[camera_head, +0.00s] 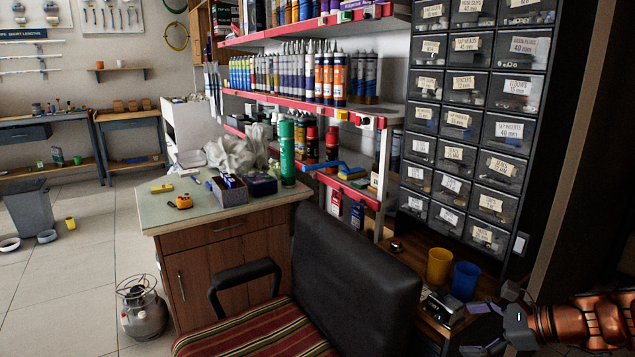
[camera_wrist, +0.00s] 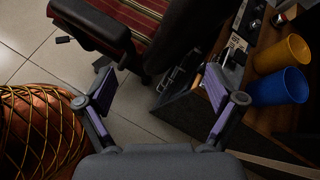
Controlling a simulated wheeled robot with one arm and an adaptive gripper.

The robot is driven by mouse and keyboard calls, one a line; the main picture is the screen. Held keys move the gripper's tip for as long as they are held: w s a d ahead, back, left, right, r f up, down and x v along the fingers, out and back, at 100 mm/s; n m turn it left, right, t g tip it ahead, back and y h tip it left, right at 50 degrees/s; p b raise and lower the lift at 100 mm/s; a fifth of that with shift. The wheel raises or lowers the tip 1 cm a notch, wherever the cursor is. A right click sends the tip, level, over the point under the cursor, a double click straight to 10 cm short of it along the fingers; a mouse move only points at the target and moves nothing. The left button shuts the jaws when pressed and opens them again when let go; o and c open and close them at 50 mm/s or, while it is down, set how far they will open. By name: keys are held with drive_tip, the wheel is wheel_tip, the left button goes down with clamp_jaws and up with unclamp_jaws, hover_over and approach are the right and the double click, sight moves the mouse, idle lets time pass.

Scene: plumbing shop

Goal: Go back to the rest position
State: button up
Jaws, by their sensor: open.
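My gripper (camera_wrist: 158,95) shows in the wrist view with its two purple-padded fingers spread wide and nothing between them. Below it are the tiled floor and the edge of a low wooden bench (camera_wrist: 215,135). In the head view my arm reaches in from the lower right, and my gripper (camera_head: 480,325) is beside the low bench, partly cut off by the picture's bottom edge. A yellow cup (camera_head: 439,267) and a blue cup (camera_head: 465,281) stand on the bench close to it. They also show at the right of the wrist view.
A black chair (camera_head: 350,270) with a striped seat stands left of my gripper. Behind it is a counter (camera_head: 240,205) with a green spray can (camera_head: 287,153). A drawer cabinet (camera_head: 470,110) rises behind the cups. A gas canister (camera_head: 142,308) is on the floor. Open floor lies at the left.

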drive_tip(key=s+a+f+n+g+h, duration=0.2)
drive_tip(key=s+a+n+g, duration=0.5)
drive_tip(key=s+a+n, duration=0.65)
drive_tip(key=s+f+n+g+h, duration=0.1)
drive_tip(key=s+n+g+h, duration=0.2)
drive_tip(key=s+n+h, duration=0.8)
drive_tip(key=s+r+m+y+p, duration=0.1)
drive_tip(key=s+r+y+p, duration=0.1)
drive_tip(key=r+p, duration=0.9)
drive_tip(key=s+r+m+t+y+p, duration=0.1)
drive_tip(key=s+r+y+p, duration=0.1)
drive_tip(key=r+p, duration=1)
drive_tip(key=shift+s+r, duration=0.3)
drive_tip(key=shift+r, duration=0.2)
